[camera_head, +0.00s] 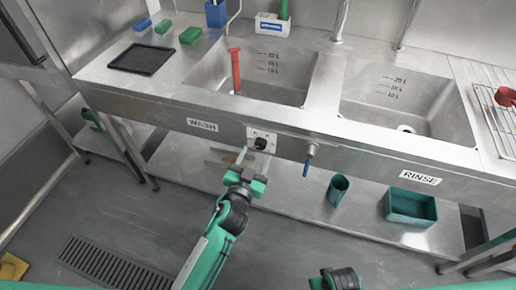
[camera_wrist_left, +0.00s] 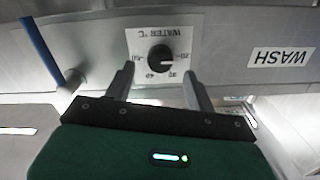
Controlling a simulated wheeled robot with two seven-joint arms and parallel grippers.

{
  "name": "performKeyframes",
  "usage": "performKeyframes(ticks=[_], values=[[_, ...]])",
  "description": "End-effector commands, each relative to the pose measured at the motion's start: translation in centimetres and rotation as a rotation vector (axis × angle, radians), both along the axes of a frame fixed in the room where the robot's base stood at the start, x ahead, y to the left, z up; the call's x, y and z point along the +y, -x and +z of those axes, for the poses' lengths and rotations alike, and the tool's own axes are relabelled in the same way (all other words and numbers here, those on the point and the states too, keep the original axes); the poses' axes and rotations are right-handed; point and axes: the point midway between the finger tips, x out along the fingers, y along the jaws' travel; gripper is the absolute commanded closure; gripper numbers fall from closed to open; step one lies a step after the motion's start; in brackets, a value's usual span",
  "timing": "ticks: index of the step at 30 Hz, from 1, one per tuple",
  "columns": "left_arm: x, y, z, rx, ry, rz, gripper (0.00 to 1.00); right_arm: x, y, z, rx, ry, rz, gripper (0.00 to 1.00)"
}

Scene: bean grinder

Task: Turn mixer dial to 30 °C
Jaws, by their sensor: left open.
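The mixer dial (camera_head: 261,143) is a round black knob on a white plate (camera_head: 251,133) on the sink's front panel. In the left wrist view the dial (camera_wrist_left: 161,59) appears upside down, with "WATER °C" and temperature marks around it. I cannot clearly tell which mark its pointer faces. My left gripper (camera_head: 254,161) is open just in front of and below the dial. In the left wrist view its two fingers (camera_wrist_left: 158,75) lie on either side of the dial's lower part, with nothing between them, apparently short of the knob. Only part of my right arm shows at the bottom edge.
A blue-handled valve (camera_head: 308,158) sticks out right of the dial, and also shows at left in the wrist view (camera_wrist_left: 45,52). The WASH label (camera_head: 202,125) is left of the dial. A green cup (camera_head: 338,190) and green bin (camera_head: 411,207) stand on the lower shelf.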

Motion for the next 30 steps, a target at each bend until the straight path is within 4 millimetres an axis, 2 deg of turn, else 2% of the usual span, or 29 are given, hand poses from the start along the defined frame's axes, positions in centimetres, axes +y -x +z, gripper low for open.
performKeyframes(ticks=[3, 7, 19, 20, 26, 27, 30], values=[[-0.6, -1.7, 0.1, -0.002, -0.002, 0.000, 0.45, 0.0, -0.1, -0.1, -0.005, 0.000, 0.000, 0.52], [-0.9, -2.8, 0.1, -0.002, -0.002, 0.000, 0.45, 0.0, 0.0, -0.3, -0.005, 0.000, 0.001, 0.52], [-1.1, -3.5, 0.0, 0.000, -0.001, 0.000, 0.45, -0.1, 0.1, -0.6, 0.002, 0.001, 0.001, 0.52], [-1.1, -3.5, 0.0, 0.000, -0.001, 0.000, 0.46, -0.1, 0.1, -0.6, 0.002, 0.001, 0.001, 0.52], [-1.1, -3.5, 0.0, 0.000, -0.001, 0.000, 0.86, 0.0, 0.0, -0.4, -0.002, 0.001, 0.001, 0.52], [-1.1, -3.5, 0.0, 0.000, -0.001, 0.000, 0.89, 0.0, 0.0, -0.4, -0.002, 0.001, 0.001, 0.52], [-1.1, -3.5, 0.0, -0.001, -0.002, 0.000, 0.89, 0.0, 0.0, -0.4, -0.003, 0.001, 0.002, 0.52]])
